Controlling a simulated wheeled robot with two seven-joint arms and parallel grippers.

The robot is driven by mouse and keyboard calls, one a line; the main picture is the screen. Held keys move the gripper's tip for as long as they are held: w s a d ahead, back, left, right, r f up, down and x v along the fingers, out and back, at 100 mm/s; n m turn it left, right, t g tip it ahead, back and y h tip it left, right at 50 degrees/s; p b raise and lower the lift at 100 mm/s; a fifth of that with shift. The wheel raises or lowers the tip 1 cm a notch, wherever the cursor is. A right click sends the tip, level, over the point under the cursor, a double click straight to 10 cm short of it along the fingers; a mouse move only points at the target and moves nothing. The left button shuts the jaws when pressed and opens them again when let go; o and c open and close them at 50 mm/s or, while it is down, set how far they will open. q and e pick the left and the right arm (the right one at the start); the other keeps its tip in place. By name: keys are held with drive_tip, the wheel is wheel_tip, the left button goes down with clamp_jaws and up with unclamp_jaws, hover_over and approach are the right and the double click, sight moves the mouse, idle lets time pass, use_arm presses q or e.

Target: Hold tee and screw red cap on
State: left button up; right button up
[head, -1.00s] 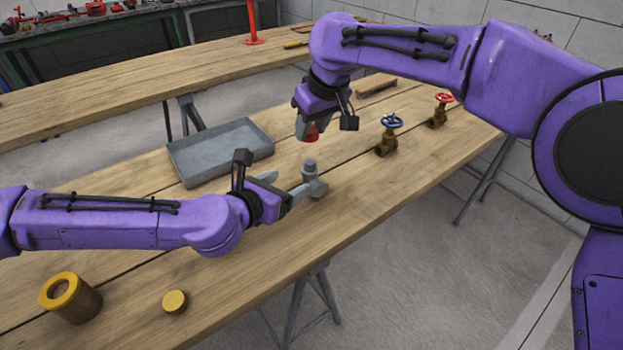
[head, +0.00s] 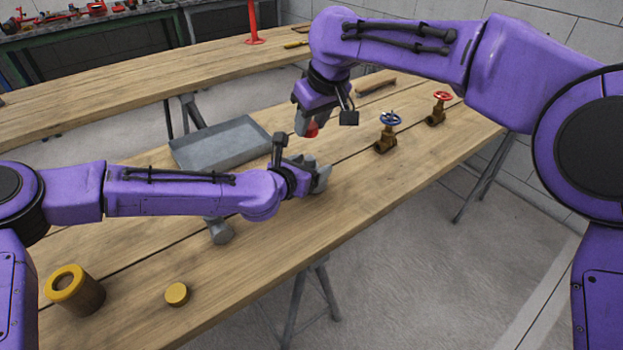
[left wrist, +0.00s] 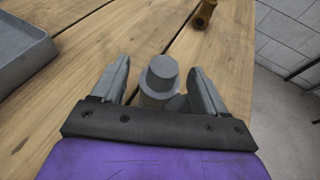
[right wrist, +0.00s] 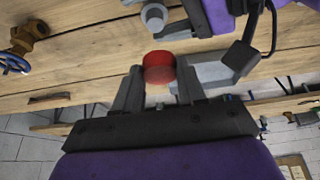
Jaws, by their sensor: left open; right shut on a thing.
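The grey tee (left wrist: 160,75) stands on the table between the fingers of my left gripper (left wrist: 162,90) in the left wrist view. That gripper is open, with a finger on either side of the tee. In the head view my left gripper (head: 318,176) mostly hides the tee. The round top of the tee also shows in the right wrist view (right wrist: 153,15). My right gripper (right wrist: 158,85) is shut on the red cap (right wrist: 159,67). It holds the cap above the table, beyond the tee in the head view, where the cap (head: 312,130) is partly hidden.
A grey tray (head: 225,148) lies behind my left arm. Another grey fitting (head: 220,232) lies partly under that arm. A blue-wheeled valve (head: 387,134) and a red-wheeled valve (head: 437,108) stand to the right. A yellow-topped cylinder (head: 75,292) and a yellow disc (head: 177,294) stand front left.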

use_arm(q)
drive_tip(key=shift+x, duration=0.95)
use_arm(e)
drive_tip(key=shift+w, duration=0.15)
use_arm(q)
drive_tip(key=shift+s, duration=0.1)
clamp_jaws()
use_arm(e)
drive_tip(key=shift+f, duration=0.1)
hover_over(308, 157)
drive_tip(key=s, duration=0.1)
drive_tip(key=shift+d+f, duration=0.25)
drive_tip(key=shift+f, duration=1)
drive_tip(key=shift+d+f, duration=0.2)
drive_tip(key=shift+f, duration=1)
drive_tip(key=shift+f, duration=0.9)
